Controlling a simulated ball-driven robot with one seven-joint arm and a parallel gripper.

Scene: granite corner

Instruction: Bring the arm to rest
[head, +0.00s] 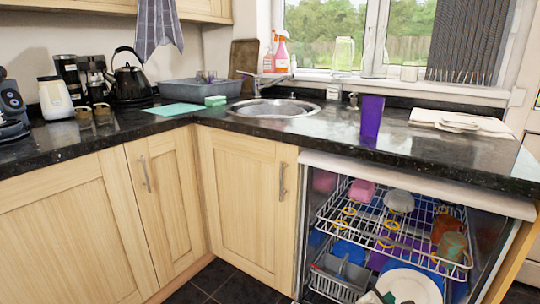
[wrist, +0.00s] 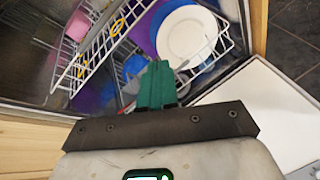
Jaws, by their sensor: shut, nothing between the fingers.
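My gripper (wrist: 157,72) shows in the wrist view with its green fingers together, shut and empty. It points toward the open dishwasher, whose lower rack (wrist: 215,62) and white plate (wrist: 187,36) lie beyond the fingertips. The fingers overlap the near part of the rack in that view, and I cannot tell the distance between them.
The open dishwasher has an upper rack (head: 390,228) with cups and bowls and a lower rack with a plate (head: 410,284) and grey cutlery basket (head: 338,281). A purple cup (head: 371,116) stands on the black worktop (head: 300,135). The dark tiled floor (wrist: 298,35) shows clear.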

